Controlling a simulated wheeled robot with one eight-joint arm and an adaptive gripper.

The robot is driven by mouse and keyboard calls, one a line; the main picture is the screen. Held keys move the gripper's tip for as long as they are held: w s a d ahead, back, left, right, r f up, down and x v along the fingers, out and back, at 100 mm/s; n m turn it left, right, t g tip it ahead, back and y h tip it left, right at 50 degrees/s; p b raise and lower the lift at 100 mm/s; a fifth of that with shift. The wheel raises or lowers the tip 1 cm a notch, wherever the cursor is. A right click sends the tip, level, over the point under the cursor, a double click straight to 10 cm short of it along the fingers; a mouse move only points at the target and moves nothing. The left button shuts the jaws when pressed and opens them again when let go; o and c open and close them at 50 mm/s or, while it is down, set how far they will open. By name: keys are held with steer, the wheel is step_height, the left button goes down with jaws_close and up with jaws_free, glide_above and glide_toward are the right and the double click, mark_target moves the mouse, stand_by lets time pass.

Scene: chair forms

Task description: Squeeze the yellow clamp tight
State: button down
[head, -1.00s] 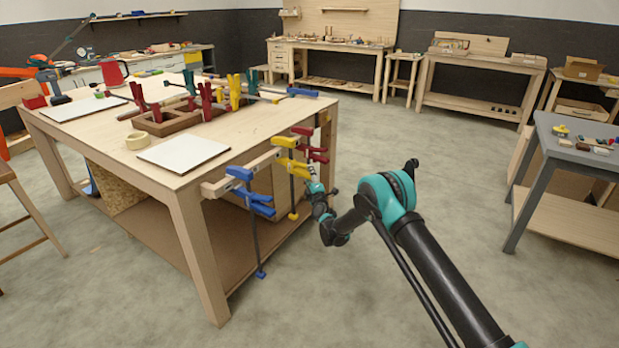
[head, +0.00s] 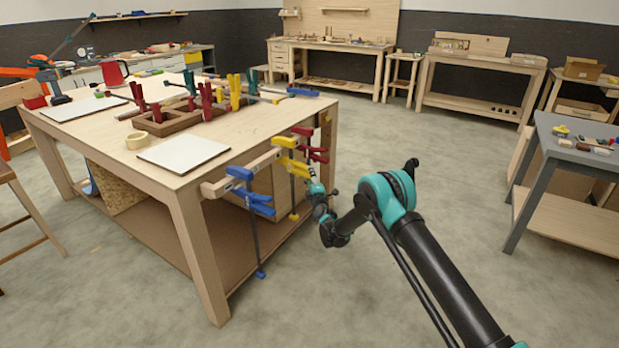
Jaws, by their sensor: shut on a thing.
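The yellow clamp (head: 293,167) hangs on the wooden rail at the right side of the big workbench, its bar pointing down. It sits between a blue clamp (head: 252,197) on its left and a red clamp (head: 313,150) on its right. My gripper (head: 310,175) is at the right end of the yellow clamp's lower yellow part, just below the red clamp. It is shut on the yellow clamp. The fingertips are small here, and the exact contact is partly hidden.
The wooden rail (head: 212,188) runs along the workbench (head: 196,235) edge. A white board (head: 183,151) and a tape roll (head: 137,140) lie on top. A grey table (head: 545,150) stands at the right. The floor between is clear.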

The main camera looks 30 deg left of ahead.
steer(key=shift+s+d+f+h, duration=0.15)
steer(key=shift+s+d, duration=0.1)
steer(key=shift+d, duration=0.3)
steer(key=shift+s+d+f+h, duration=0.15)
steer(key=shift+s+d, duration=0.1)
steer(key=shift+d, duration=0.25)
steer(key=shift+r, duration=0.1)
steer(key=c, duration=0.8)
jaws_free()
steer(key=shift+r, duration=0.1)
steer(key=shift+o, duration=0.2)
steer(key=shift+r, duration=0.6)
steer(key=shift+a, duration=0.1)
steer(key=shift+w+a, duration=0.6)
steer(key=shift+a, duration=0.25)
